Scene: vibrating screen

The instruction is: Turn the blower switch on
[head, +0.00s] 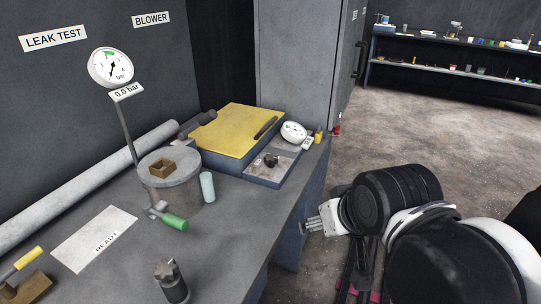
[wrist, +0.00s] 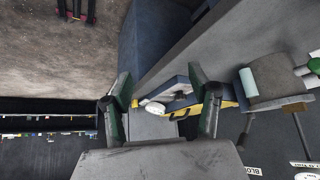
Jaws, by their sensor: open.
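The BLOWER label (head: 151,19) is on the dark back wall; it is partly cut off in the wrist view (wrist: 254,170). I cannot pick out a blower switch for certain. Below and right of the label, a yellow-topped box (head: 232,130) stands on the bench beside a blue-grey tray (head: 270,172). The tray holds a small dark knob-like part (head: 271,160). A white round gauge (head: 293,131) is at its back. My gripper (wrist: 158,70) is open and empty, its two dark green fingers wide apart. In the head view it is beyond the bench's right edge, apart from these things.
The bench (head: 225,235) carries a lidded pot (head: 168,183), a light blue cylinder (head: 207,187), a green-handled valve (head: 173,222) and a pressure gauge on a post (head: 110,68). A tall grey cabinet (head: 296,60) stands behind. Open floor (head: 430,120) lies to the right.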

